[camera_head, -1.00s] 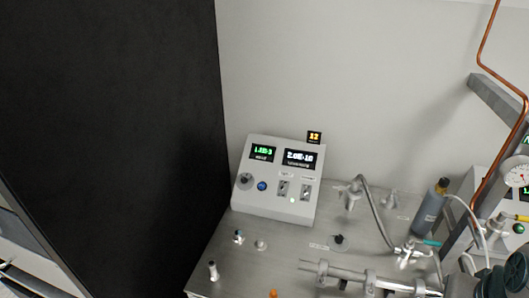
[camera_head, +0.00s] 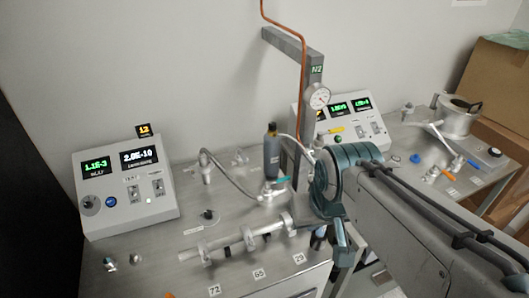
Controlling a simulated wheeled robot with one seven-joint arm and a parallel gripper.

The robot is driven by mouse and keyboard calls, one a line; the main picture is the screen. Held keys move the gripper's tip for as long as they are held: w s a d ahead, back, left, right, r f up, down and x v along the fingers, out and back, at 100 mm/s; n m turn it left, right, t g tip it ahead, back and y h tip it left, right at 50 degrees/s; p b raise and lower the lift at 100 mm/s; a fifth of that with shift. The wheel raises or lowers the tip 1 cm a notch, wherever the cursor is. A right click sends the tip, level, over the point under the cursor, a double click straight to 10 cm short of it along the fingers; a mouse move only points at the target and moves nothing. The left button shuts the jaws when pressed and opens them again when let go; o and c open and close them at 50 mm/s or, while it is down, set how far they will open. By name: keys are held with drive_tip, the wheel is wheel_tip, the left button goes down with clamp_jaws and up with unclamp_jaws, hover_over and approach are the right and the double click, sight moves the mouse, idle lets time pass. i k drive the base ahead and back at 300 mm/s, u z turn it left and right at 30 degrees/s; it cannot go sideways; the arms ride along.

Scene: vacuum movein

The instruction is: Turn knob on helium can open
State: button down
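A slim dark grey can (camera_head: 271,155) with a dark neck and an orange-yellow spot near its top stands upright on the metal bench (camera_head: 140,275); I take it to be the helium can. I cannot make out a label or a distinct knob on it. A valve with a teal handle (camera_head: 276,182) is at its foot. My arm reaches in from the lower right. My gripper (camera_head: 330,236) seems to be the dark part hanging below the teal wrist, to the right of and nearer than the can. Its fingers are too unclear to tell open from shut.
A control box (camera_head: 128,185) with lit displays stands at left. A hose, a horizontal metal tube (camera_head: 235,240) and a grey post (camera_head: 296,90) with a gauge (camera_head: 319,97) surround the can. A second display box (camera_head: 345,122) stands behind my arm. Cardboard boxes (camera_head: 497,75) are at far right.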

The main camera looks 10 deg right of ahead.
sight(272, 125)
drive_tip(key=k, duration=1.3)
drive_tip(key=u, duration=0.65)
drive_tip(key=i, duration=1.2)
drive_tip(key=z, duration=0.55)
